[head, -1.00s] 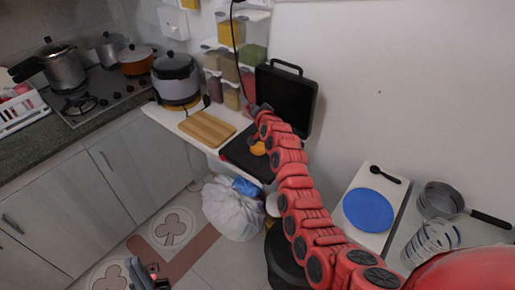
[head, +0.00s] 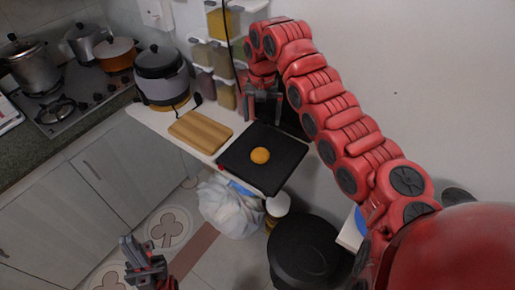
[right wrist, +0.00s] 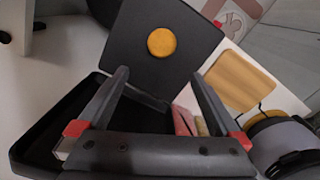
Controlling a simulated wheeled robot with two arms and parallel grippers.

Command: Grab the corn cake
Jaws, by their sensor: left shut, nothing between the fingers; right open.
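The corn cake (head: 260,155) is a small round yellow-orange disc. It lies flat on the black plate of the open grill (head: 237,160). In the right wrist view the corn cake (right wrist: 165,42) shows beyond my open fingers, on the black plate. My right gripper (head: 263,117) is open and empty above the back edge of the plate, near the raised lid, apart from the cake. It also shows in the right wrist view (right wrist: 160,85). My left gripper (head: 140,248) is shut and empty, low at the bottom left over the floor.
A wooden board (head: 201,131) lies left of the grill on the white shelf. A rice cooker (head: 163,75) stands behind it. Spice dispensers (head: 222,60) hang on the wall left of my right gripper. A black bin (head: 308,250) and a white bag (head: 229,205) are below the shelf.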

